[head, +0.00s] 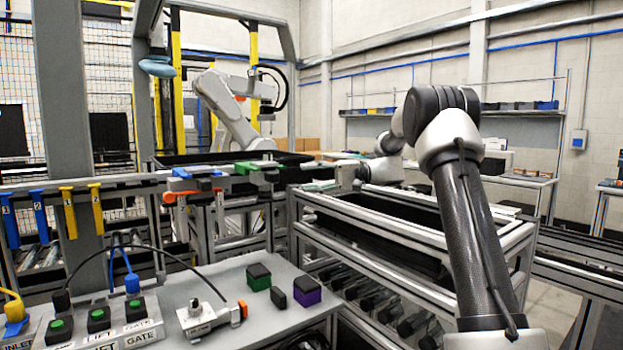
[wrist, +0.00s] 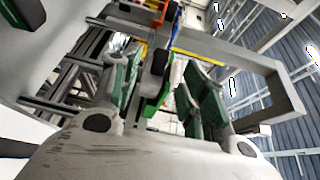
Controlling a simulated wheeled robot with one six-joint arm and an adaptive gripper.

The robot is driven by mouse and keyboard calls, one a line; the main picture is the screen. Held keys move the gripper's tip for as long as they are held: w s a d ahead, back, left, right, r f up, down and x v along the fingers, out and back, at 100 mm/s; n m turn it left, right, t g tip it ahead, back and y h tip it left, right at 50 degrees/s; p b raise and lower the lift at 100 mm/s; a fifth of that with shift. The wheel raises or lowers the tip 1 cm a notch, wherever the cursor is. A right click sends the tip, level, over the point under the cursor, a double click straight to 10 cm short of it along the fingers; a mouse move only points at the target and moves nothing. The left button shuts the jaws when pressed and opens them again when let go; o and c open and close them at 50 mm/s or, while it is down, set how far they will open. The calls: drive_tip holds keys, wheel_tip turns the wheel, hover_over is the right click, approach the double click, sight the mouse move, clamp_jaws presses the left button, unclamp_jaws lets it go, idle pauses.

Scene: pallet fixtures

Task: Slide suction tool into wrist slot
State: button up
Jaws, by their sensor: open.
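My gripper (head: 335,178) is at the far end of my arm, over the frame's left end, pointing left toward the rail. In the wrist view its two fingers with green pads stand apart, and the gripper (wrist: 163,85) is open. A dark piece with a green edge (wrist: 155,95) shows between the fingers; I cannot tell whether it touches them. In the head view a green-topped holder (head: 256,167) and a blue-topped holder (head: 190,173) sit on the rail, left of my gripper and apart from it. I cannot tell which piece is the suction tool or where the wrist slot is.
A grey panel (head: 225,318) with buttons, cables and green and purple blocks fills the front left. A metal frame (head: 400,230) with a dark tray lies under my arm. A white robot arm (head: 225,112) stands behind the rail. Blue and yellow numbered tags (head: 68,212) hang at left.

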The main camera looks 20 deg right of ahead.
sight(279, 177)
drive_tip(key=shift+w+a, duration=0.4)
drive_tip(key=shift+a, duration=1)
drive_tip(key=shift+w+a, duration=0.35)
drive_tip(key=shift+a, duration=1)
drive_tip(key=shift+w+a, duration=0.4)
drive_tip(key=shift+a, duration=1)
clamp_jaws()
drive_tip(key=shift+r, duration=0.1)
drive_tip(key=s+d, duration=0.2)
drive_tip(key=s, duration=0.6)
drive_tip(key=shift+d, duration=0.3)
